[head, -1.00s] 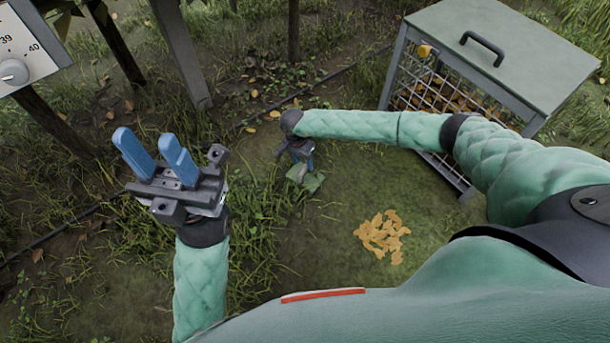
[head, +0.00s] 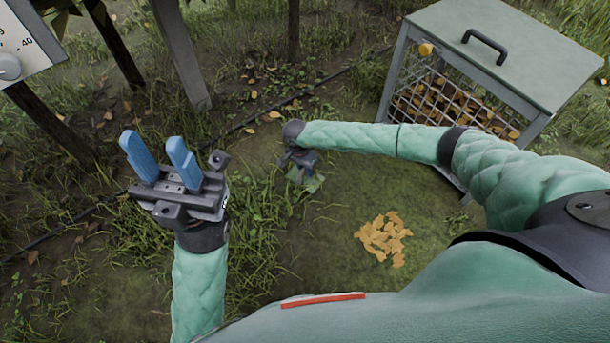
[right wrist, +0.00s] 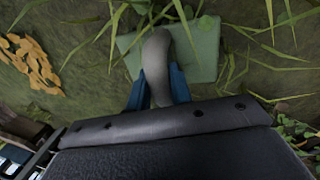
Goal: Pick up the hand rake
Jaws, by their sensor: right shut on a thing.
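The hand rake shows in the right wrist view as a curved grey handle (right wrist: 157,50) above a flat green pad (right wrist: 195,48). My right gripper (right wrist: 158,85) has its blue fingers on both sides of the handle and is shut on it. The rake's head cannot be made out. In the head view my right gripper (head: 301,166) points down close to the ground, over the green pad (head: 315,184), and hides the rake. My left gripper (head: 156,150) is open and empty, raised at the left with its blue fingers apart.
A pile of yellow leaves (head: 383,238) lies on the grass right of the pad. A grey metal bin (head: 520,50) with mesh sides and leaves inside stands at the upper right. Posts (head: 180,55) and a white dial panel (head: 25,45) are at the upper left.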

